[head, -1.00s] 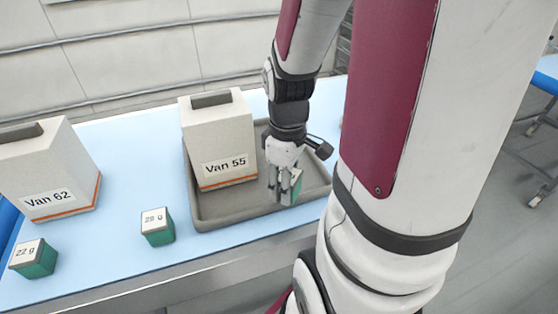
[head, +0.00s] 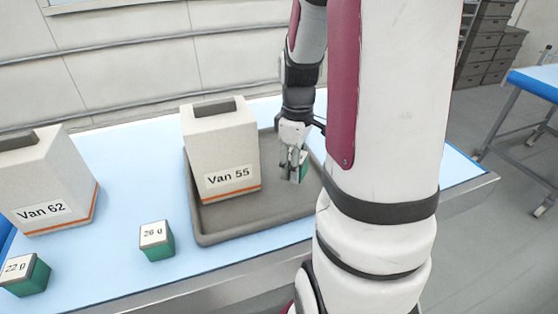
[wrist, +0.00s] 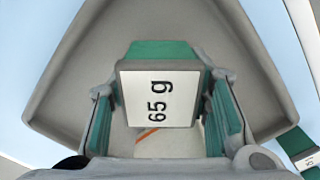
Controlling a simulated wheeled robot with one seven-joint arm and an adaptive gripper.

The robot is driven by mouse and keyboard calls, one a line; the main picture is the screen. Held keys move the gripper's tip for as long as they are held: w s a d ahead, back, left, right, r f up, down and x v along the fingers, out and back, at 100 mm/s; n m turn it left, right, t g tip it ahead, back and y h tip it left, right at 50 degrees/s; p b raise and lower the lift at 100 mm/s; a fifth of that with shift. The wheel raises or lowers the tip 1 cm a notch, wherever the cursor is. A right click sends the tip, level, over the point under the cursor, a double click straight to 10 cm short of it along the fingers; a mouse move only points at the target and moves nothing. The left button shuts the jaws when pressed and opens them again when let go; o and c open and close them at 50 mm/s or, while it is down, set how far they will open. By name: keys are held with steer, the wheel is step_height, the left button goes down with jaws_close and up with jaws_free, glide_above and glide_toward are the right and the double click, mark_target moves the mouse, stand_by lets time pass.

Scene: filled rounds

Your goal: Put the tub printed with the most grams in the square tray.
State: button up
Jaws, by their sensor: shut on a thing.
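My gripper (head: 294,170) is shut on a green tub with a white lid (wrist: 160,95) that reads "65 g". The tub also shows beside the fingers in the head view (head: 304,166). The gripper and tub are over the right part of the grey tray (head: 275,222); I cannot tell whether the tub touches its floor. A green tub marked "22 g" (head: 27,276) stands at the far left on the table. Another green tub (head: 157,243), reading 26 or 28, stands left of the tray.
A box marked "Van 55" (head: 222,150) stands in the tray's left part. A box marked "Van 62" (head: 45,185) stands at the left. Another green tub (wrist: 300,145) shows partly at the wrist view's right edge. Blue table (head: 120,205) lies bare between the boxes.

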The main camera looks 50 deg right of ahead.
steer(key=shift+w+d, duration=0.65)
steer(key=shift+d, duration=0.1)
steer(key=shift+f, duration=1.85)
steer(key=shift+f, duration=0.15)
steer(key=o, duration=1.2)
